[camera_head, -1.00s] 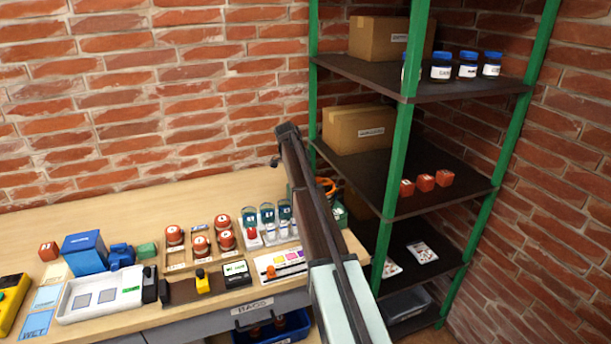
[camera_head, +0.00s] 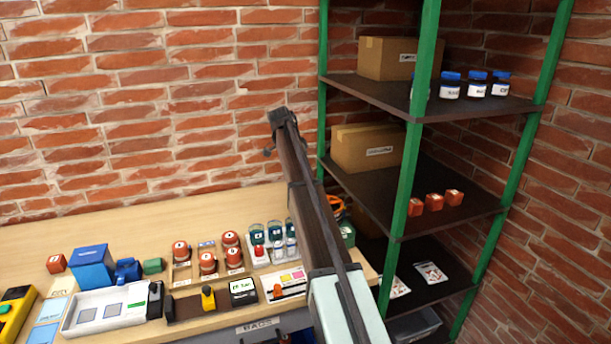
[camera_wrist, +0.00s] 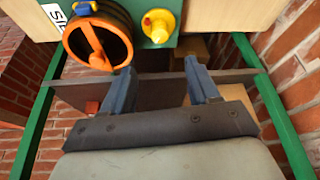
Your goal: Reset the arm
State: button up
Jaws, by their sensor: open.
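My gripper (camera_wrist: 160,68) is open and empty in the wrist view, its two blue-grey fingers apart with nothing between them. Just beyond the fingertips is a green unit with an orange-rimmed black wheel (camera_wrist: 97,38) and a yellow knob (camera_wrist: 158,25). I cannot tell the exact gap to it. In the head view my arm rises from the lower middle, in front of the table's right end. My gripper cannot be made out clearly there. An orange part (camera_head: 335,207) shows partly behind my arm.
A green-posted shelf rack (camera_head: 400,190) stands right of my arm, holding cardboard boxes (camera_head: 367,147), blue-lidded jars (camera_head: 477,85) and red blocks (camera_head: 435,202). The table (camera_head: 130,222) carries red-topped stampers (camera_head: 208,262), a blue box (camera_head: 92,267) and a white tray (camera_head: 110,308). A brick wall is behind.

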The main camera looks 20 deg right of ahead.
jog(key=shift+a+r, duration=0.15)
jog(key=shift+r, duration=0.2)
